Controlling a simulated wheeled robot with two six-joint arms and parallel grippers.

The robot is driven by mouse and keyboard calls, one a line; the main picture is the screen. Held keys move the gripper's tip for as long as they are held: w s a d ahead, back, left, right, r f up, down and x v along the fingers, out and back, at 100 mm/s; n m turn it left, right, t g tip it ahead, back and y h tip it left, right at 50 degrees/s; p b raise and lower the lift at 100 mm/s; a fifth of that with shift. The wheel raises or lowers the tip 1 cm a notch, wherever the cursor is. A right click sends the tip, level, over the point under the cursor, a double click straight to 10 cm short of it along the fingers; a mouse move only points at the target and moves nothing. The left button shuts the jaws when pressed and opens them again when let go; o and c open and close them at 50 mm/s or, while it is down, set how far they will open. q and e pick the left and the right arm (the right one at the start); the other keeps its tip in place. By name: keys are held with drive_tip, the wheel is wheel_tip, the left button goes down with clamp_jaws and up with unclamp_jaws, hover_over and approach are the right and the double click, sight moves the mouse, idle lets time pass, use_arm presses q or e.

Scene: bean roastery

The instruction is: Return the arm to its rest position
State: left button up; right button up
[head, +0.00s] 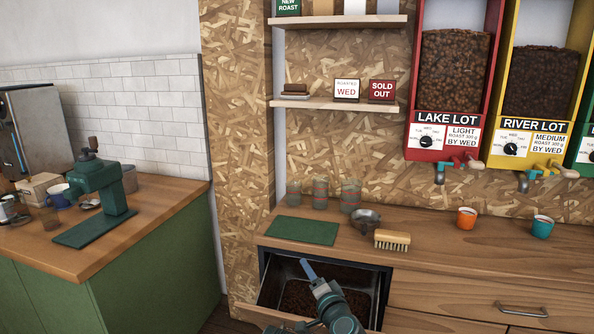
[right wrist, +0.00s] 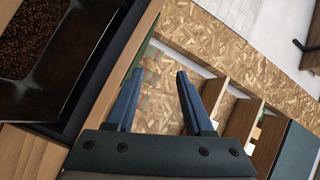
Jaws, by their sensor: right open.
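My right gripper (head: 306,268) has blue fingers and a teal wrist. In the head view it is above the open drawer (head: 264,284) at the bottom centre. In the right wrist view its two fingers (right wrist: 160,72) are spread apart with nothing between them. The drawer holds a metal bin of dark coffee beans (head: 296,297), partly hidden by my right arm. The beans also show at the upper left of the right wrist view (right wrist: 50,38). My left gripper is not in view.
A green mat (head: 302,231), glass cups (head: 320,194), a metal scoop (head: 364,219), a brush (head: 392,240), an orange cup (head: 466,218) and a teal cup (head: 541,228) are on the wooden counter (head: 440,244). Bean dispensers (head: 447,120) hang above. A teal machine (head: 100,190) stands left.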

drive_tip(key=s+d+f+n+g, duration=0.1)
drive_tip(key=s+f+n+g, duration=0.35)
drive_tip(key=f, duration=0.25)
drive_tip(key=s+d+f+n+g, duration=0.1)
drive_tip(key=s+f+n+g, duration=0.3)
drive_tip(key=f, duration=0.3)
drive_tip(key=s+d+f+n+g+h, duration=0.1)
drive_tip(key=s+d+f+g+h, duration=0.5)
drive_tip(key=s+d, duration=0.45)
drive_tip(key=s+a+n+g+p, duration=0.15)
drive_tip(key=s+a+n, duration=0.3)
drive_tip(key=a, duration=0.55)
wheel_tip(320, 180, up, 14)
drive_tip(key=p, duration=1.3)
drive_tip(key=shift+r+m, duration=0.2)
drive_tip(key=shift+m, duration=0.1)
drive_tip(key=shift+s, duration=0.1)
